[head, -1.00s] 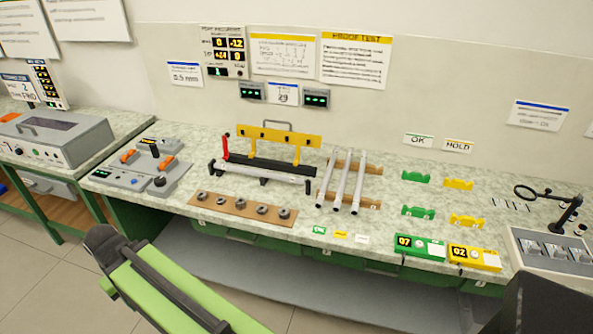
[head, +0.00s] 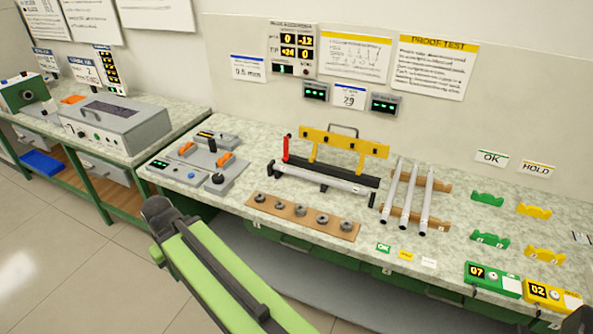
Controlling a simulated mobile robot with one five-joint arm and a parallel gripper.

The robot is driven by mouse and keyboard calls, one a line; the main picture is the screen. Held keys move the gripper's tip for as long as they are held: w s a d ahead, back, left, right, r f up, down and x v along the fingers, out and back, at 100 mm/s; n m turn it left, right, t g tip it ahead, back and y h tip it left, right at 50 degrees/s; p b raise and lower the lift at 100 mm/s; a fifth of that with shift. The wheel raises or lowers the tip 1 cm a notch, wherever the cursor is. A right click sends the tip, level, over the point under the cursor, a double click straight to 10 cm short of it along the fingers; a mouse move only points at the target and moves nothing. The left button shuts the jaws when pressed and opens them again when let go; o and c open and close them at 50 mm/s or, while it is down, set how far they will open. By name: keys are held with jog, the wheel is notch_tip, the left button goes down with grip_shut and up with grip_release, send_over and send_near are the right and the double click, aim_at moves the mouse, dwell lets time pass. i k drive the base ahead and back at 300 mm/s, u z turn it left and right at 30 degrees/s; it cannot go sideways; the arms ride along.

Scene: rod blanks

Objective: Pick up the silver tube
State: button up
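Three silver-grey tubes lie side by side on a wooden rack (head: 440,185) on the bench: the left tube (head: 393,190), the middle tube (head: 408,197) and the right tube (head: 427,203). Another silver-grey tube (head: 318,179) lies crosswise in front of a fixture with a yellow plate (head: 345,146). I cannot tell which one the task means. My green arm link (head: 215,270) rises from the bottom with a dark joint at its upper end, in front of the bench. My gripper cannot be made out in the view.
A wooden strip with several dark rings (head: 300,215) lies at the bench front. A control panel (head: 195,164) stands left of the fixture. Green holders (head: 488,199) and yellow holders (head: 534,211) stand right of the rack. A grey machine (head: 115,125) is on the left bench.

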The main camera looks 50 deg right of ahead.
aim_at(318, 179)
jog(key=i, duration=1.25)
jog(key=z, duration=0.1)
